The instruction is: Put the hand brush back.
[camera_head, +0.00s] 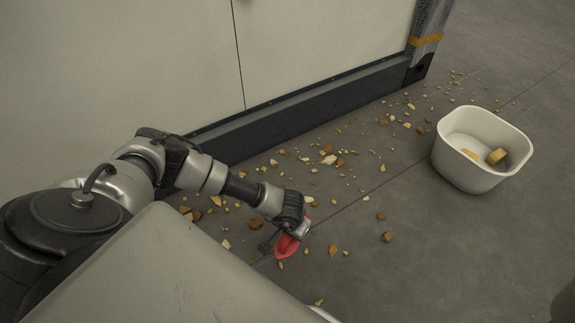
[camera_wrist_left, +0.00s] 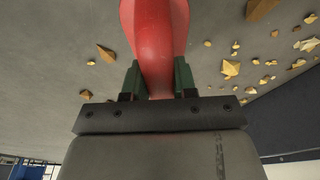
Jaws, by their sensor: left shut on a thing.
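My left gripper (camera_head: 298,232) is low over the floor, shut on a red object that I take to be the hand brush (camera_head: 286,246). In the left wrist view the red handle (camera_wrist_left: 155,40) runs up out of the picture between the two green-lined fingers of the gripper (camera_wrist_left: 158,80). The bristles are not visible in either view. I cannot tell whether the brush touches the floor. My right gripper is not in view.
Many tan and brown crumbs (camera_head: 328,160) lie scattered on the grey floor (camera_head: 440,260). A white bin (camera_head: 470,175) with a few pieces inside stands at the right. A white cabinet (camera_head: 320,50) with a dark base runs along the back.

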